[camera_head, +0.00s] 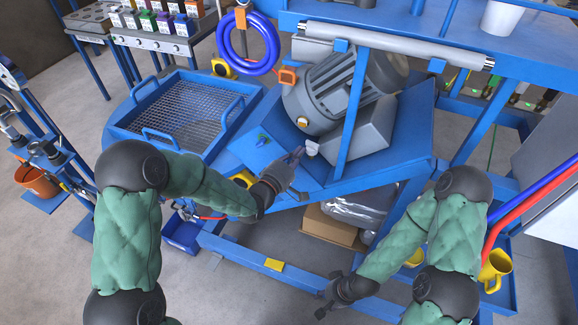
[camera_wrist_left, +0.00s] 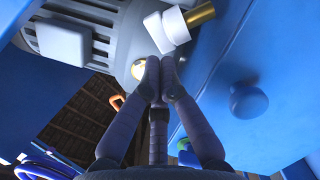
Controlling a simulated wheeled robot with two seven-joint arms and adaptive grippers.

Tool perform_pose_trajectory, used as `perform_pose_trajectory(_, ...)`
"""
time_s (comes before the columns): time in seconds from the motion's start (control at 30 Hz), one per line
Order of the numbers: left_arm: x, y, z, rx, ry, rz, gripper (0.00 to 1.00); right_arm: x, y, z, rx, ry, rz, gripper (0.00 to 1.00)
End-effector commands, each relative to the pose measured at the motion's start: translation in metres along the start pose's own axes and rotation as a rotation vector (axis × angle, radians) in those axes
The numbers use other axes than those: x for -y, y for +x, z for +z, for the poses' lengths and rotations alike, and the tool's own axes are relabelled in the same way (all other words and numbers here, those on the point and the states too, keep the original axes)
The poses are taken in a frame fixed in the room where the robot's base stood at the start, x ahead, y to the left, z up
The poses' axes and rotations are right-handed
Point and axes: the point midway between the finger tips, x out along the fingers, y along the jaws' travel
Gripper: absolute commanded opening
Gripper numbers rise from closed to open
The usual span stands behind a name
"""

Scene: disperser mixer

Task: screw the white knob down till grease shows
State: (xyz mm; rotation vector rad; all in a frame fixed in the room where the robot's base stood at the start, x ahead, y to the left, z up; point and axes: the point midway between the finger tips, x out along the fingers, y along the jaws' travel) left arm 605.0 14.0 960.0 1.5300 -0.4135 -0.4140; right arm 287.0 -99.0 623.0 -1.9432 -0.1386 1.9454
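The white knob (camera_head: 312,147) sits on a brass stem below the grey motor housing. In the left wrist view the white knob (camera_wrist_left: 166,29) is just beyond the fingertips, with its brass part (camera_wrist_left: 201,14) to the right. My left gripper (camera_head: 299,153) is beside the knob; in the wrist view its fingertips (camera_wrist_left: 160,76) are drawn together with nothing seen between them. Whether they touch the knob I cannot tell. No grease is visible. My right gripper (camera_head: 325,294) hangs low, away from the knob, its dark fingers looking spread and empty.
The grey motor (camera_head: 335,90) stands on a blue sloped frame (camera_head: 410,125). A blue post (camera_head: 352,115) rises right of the knob. A blue round stud (camera_wrist_left: 248,101) sticks out near the left fingers. A mesh tray (camera_head: 185,112) is at left, a cardboard box (camera_head: 328,228) below.

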Motion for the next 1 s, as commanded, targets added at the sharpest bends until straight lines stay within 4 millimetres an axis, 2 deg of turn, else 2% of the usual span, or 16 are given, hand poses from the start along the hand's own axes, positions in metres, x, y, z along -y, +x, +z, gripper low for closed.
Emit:
perform_pose_trajectory(0.1,0.001,0.015,0.001,0.002,0.001,0.001,0.0,-0.002,0.005,0.0,0.0,0.0,0.0,0.4)
perform_pose_trajectory(0.3,0.001,0.026,0.0,0.0,0.001,0.0,0.0,-0.003,0.007,0.0,0.0,0.0,0.0,0.4)
perform_pose_trajectory(1.0,0.0,0.028,-0.002,0.0,0.001,0.0,0.0,-0.004,0.01,0.0,0.0,0.0,0.0,0.4)
